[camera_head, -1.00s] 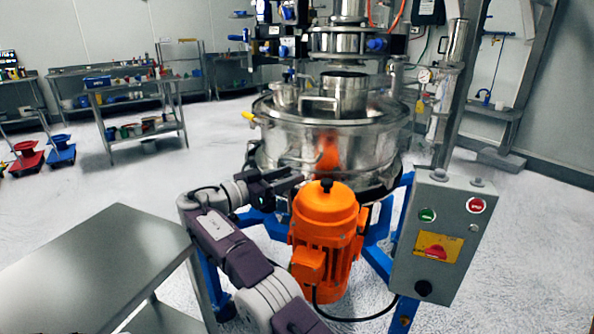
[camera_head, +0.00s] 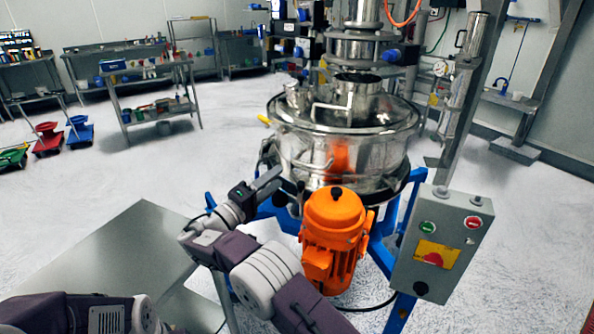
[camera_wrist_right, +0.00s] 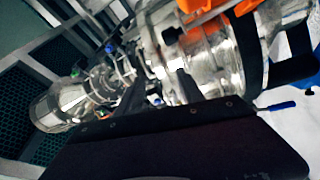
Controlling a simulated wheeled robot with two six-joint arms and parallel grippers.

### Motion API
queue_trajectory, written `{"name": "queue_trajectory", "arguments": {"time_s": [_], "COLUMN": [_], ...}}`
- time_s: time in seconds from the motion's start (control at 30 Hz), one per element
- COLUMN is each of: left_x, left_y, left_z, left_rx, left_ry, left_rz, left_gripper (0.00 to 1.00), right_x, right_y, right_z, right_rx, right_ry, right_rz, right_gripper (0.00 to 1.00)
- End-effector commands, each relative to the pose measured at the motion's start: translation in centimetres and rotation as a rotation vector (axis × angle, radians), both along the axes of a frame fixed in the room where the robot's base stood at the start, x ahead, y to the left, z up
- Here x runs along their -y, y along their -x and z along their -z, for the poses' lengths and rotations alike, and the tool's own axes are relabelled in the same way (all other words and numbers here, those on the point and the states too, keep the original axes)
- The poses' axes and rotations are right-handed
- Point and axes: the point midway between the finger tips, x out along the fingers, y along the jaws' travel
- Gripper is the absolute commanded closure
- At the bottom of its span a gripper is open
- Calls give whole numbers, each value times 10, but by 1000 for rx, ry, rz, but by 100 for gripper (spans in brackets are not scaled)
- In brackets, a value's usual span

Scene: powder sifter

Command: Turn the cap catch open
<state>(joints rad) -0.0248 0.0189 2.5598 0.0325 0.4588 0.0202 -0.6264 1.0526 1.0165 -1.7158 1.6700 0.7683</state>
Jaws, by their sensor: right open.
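The steel sifter (camera_head: 305,148) stands in the middle of the head view, with a lid and an upright neck (camera_head: 357,95). A yellow-tipped handle (camera_head: 264,119) sticks out at its left rim. I cannot pick out the cap catch for certain. My right gripper (camera_head: 281,178) is open and empty, low at the sifter's front left, just left of the orange motor (camera_head: 334,235). In the right wrist view its two dark fingers (camera_wrist_right: 160,78) stand apart, with the steel sifter (camera_wrist_right: 215,60) beyond them. My left forearm shows at bottom left; its gripper is out of view.
A grey control box (camera_head: 440,245) stands right of the motor. Blue frame legs (camera_head: 380,258) surround the motor. A bare steel table (camera_head: 125,245) is at the left front. Shelves (camera_head: 150,85) and coloured bases (camera_head: 80,133) stand farther back on open floor.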

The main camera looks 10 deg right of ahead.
Motion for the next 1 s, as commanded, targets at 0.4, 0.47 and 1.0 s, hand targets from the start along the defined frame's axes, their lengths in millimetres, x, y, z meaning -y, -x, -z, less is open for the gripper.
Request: {"name": "queue_trajectory", "arguments": {"time_s": [0.4,0.47,1.0], "left_x": [0,0,0], "left_y": [0,0,0], "left_z": [-88,-90,-95], "left_rx": [0,0,0], "left_ry": [0,0,0], "left_rz": [0,0,0], "left_gripper": [64,64,64], "right_x": [22,25,63], "right_y": [63,70,22], "right_z": [17,21,26], "right_rx": [-1259,-1321,-1369], "right_ry": [1129,1194,1242], "right_rz": [-104,-110,-109], "right_gripper": [55,55,55]}}
